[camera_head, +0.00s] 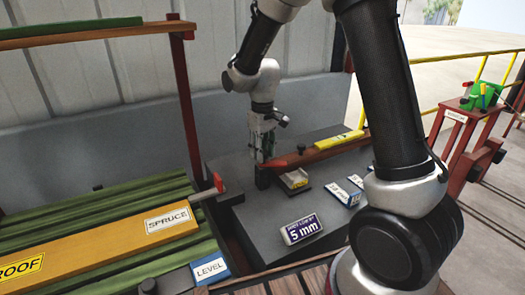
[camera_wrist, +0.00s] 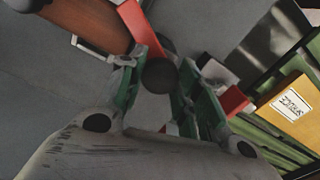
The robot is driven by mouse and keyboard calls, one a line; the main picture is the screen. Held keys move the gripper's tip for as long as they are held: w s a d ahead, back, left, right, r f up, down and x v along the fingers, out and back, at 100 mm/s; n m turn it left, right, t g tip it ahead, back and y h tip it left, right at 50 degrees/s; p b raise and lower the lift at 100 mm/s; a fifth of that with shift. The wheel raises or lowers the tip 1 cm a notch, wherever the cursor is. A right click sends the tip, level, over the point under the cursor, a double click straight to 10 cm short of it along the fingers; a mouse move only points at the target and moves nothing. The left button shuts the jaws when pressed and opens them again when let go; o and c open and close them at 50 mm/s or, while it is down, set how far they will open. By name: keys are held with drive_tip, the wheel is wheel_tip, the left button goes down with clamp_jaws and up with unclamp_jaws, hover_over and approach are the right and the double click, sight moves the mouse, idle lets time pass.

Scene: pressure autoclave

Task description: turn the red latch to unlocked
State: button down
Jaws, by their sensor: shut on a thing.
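In the wrist view, the red latch (camera_wrist: 142,25) is a flat red bar that runs down to a round black knob (camera_wrist: 159,75). My gripper (camera_wrist: 158,88) has its green-sided fingers on both sides of this knob and is shut on it. In the head view, my gripper (camera_head: 263,158) points down at the left end of a long brown-red bar (camera_head: 325,151) over the dark grey bench. The fingers hide the knob there. I cannot tell from the label-free latch which position it stands in.
Left of the gripper, a red-tipped handle (camera_head: 218,183) sticks out beside the yellow SPRUCE board (camera_head: 120,244). A 5 mm sign (camera_head: 302,230), a LEVEL sign (camera_head: 211,269) and small blue-white signs stand nearby. A red post (camera_head: 186,100) rises behind. The grey bench front (camera_head: 262,222) is partly clear.

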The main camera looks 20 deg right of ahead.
drive_tip(key=m, duration=1.1)
drive_tip(key=shift+m, duration=0.4)
idle(0.3)
drive_tip(key=c, duration=1)
unclamp_jaws()
drive_tip(key=shift+r, duration=0.1)
wheel_tip(320, 180, up, 12)
